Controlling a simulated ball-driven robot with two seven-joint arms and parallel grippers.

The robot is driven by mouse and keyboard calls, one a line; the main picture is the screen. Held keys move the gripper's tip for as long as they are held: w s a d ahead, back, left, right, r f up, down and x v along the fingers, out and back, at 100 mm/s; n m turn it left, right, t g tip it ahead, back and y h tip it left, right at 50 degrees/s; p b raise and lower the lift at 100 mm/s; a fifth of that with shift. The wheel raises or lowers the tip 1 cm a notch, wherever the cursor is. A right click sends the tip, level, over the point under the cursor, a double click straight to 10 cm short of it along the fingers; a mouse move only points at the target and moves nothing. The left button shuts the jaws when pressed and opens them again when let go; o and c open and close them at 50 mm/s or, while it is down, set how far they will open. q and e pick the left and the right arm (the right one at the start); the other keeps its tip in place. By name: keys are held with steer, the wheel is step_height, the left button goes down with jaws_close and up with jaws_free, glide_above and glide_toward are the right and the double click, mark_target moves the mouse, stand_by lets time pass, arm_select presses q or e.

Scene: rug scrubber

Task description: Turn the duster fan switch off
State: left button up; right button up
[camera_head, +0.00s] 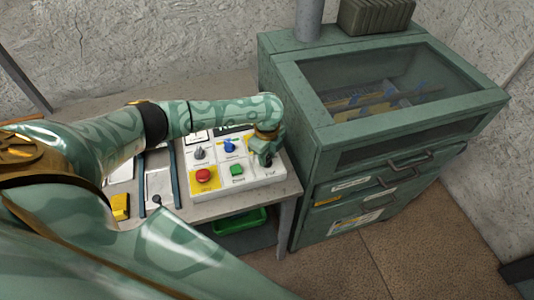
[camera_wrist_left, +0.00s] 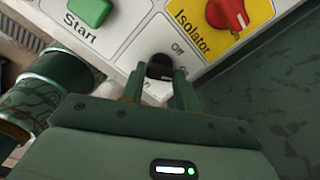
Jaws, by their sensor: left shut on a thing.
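A white control panel (camera_head: 262,184) lies on the bench. In the left wrist view, a black rotary knob (camera_wrist_left: 160,66) sits on a white square with "Off" printed beside it. The fingers partly cover its other lettering. My left gripper (camera_head: 263,158) reaches down over the right part of the panel and hides this knob in the head view. In the left wrist view, the left gripper's fingers (camera_wrist_left: 160,76) stand on both sides of the knob, shut on it. Which way the knob points is hard to tell. My right gripper is not in view.
Near the held knob are a green Start button (camera_wrist_left: 90,10) and a red Isolator knob (camera_wrist_left: 227,14) on yellow. A red button (camera_head: 204,176) and blue knob (camera_head: 229,146) sit farther left. A green cabinet (camera_head: 300,125) stands close on the right. A green tray (camera_head: 240,221) is below.

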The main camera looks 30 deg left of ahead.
arm_select(q)
steer(key=n+p, duration=0.5)
steer(key=p, duration=0.1)
steer(key=shift+r, duration=0.2)
steer(key=n+p, duration=0.2)
steer(key=n, duration=0.1)
steer(key=shift+f+n, duration=0.1)
steer(key=shift+n, duration=0.2)
steer(key=shift+n+p, duration=0.85)
steer(key=shift+n, duration=0.55)
steer(key=shift+f, duration=0.1)
steer(key=o, duration=1)
